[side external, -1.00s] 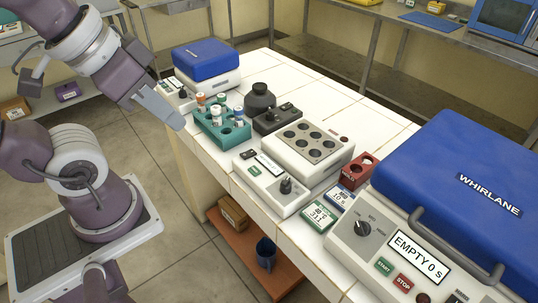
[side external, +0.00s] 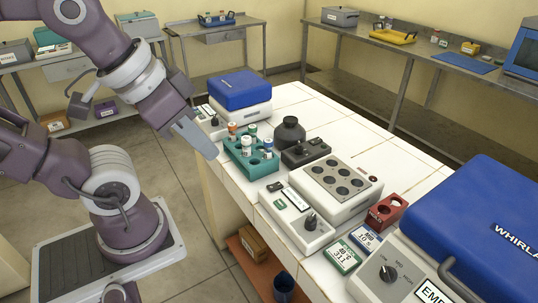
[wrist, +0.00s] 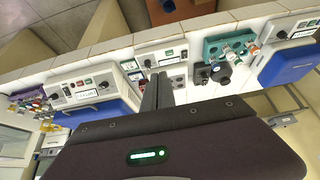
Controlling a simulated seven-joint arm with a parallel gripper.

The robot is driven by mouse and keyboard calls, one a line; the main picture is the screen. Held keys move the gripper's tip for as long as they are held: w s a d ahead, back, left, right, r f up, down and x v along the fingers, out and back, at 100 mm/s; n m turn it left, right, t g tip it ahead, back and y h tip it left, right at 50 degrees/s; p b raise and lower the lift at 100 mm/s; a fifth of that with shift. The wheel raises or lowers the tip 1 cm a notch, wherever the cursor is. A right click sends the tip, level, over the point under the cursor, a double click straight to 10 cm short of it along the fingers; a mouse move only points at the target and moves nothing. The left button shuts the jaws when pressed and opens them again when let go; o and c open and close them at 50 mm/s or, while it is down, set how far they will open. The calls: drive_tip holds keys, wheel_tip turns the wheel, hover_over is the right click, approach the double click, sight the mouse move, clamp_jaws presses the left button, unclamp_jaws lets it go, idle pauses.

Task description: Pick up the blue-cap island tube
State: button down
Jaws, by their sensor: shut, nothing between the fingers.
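A teal tube rack (side external: 240,165) stands on the white tiled island near its left edge, holding several capped tubes. A blue-cap tube (side external: 268,146) stands upright at the rack's right side in the side view. Orange- and green-capped tubes stand nearby.
A white block with dark wells (side external: 338,182), a red rack (side external: 384,213) and a large blue-lidded machine (side external: 470,215) lie toward the front right. The back right island top is clear.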

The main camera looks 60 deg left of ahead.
idle(0.3)
drive_tip(key=c, duration=1.1)
unclamp_jaws()
drive_tip(key=shift+o, duration=0.2)
drive_tip(key=n+g, duration=0.6)
drive_tip(key=n, duration=1.2)
hover_over(269, 140)
wheel_tip(269, 140, down, 14)
drive_tip(key=shift+a, duration=0.15)
drive_tip(key=shift+n, duration=0.3)
drive_tip(key=f, duration=0.7)
drive_tip(key=shift+d+f, duration=0.15)
drive_tip(key=shift+d, duration=0.05)
